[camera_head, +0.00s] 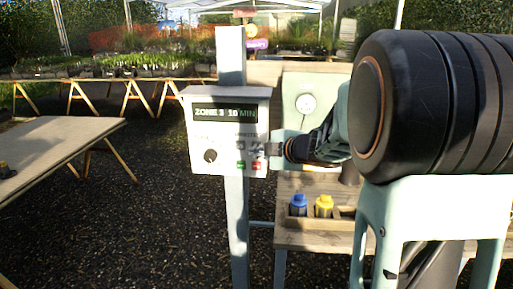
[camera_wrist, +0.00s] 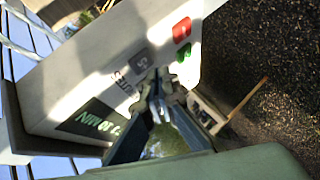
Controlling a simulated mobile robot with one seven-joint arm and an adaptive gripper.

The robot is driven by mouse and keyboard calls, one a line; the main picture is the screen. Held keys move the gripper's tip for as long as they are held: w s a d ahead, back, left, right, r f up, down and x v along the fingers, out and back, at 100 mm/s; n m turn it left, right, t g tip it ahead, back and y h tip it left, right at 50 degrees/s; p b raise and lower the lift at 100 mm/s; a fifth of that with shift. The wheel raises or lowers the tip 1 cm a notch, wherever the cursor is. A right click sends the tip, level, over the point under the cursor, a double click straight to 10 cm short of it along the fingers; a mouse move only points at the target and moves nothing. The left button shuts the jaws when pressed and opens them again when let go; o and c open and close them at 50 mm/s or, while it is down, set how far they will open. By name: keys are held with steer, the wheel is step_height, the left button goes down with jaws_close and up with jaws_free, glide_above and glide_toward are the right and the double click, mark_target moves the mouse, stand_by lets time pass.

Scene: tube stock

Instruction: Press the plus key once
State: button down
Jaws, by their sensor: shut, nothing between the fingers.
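The control box (camera_head: 205,162) is a pale panel on a post, with a lit display (camera_head: 225,113) that reads "ZONE" and "10 MIN". My gripper (camera_head: 262,150) reaches it from the right, close in front of its lower right part, and covers part of the keys there. In the wrist view my gripper (camera_wrist: 162,84) is shut and empty, its tips over the panel beside a grey key (camera_wrist: 140,62). That key's symbol is too blurred to read, so I cannot tell whether it is the plus key. Contact with the panel is also unclear.
A green key (camera_head: 241,164) and a red key (camera_head: 257,165) sit just below my fingertips. A dark knob (camera_head: 210,156) is at the lower left.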

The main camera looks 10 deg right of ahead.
steer(key=shift+w, duration=0.1)
stand_by(0.4)
steer(key=shift+w+d, duration=0.15)
steer(key=shift+w, duration=0.15)
steer(key=shift+w+d+p, duration=0.1)
steer(key=shift+w+p, duration=0.3)
steer(key=shift+p, duration=0.1)
stand_by(0.4)
steer(key=shift+s, duration=0.2)
steer(key=shift+s+a, duration=0.25)
steer(key=shift+s, duration=0.35)
steer(key=s, duration=0.1)
steer(key=s+a, duration=0.1)
steer(key=s, duration=0.2)
steer(key=shift+s+a+b, duration=0.3)
steer(key=shift+s+b, duration=0.1)
stand_by(0.7)
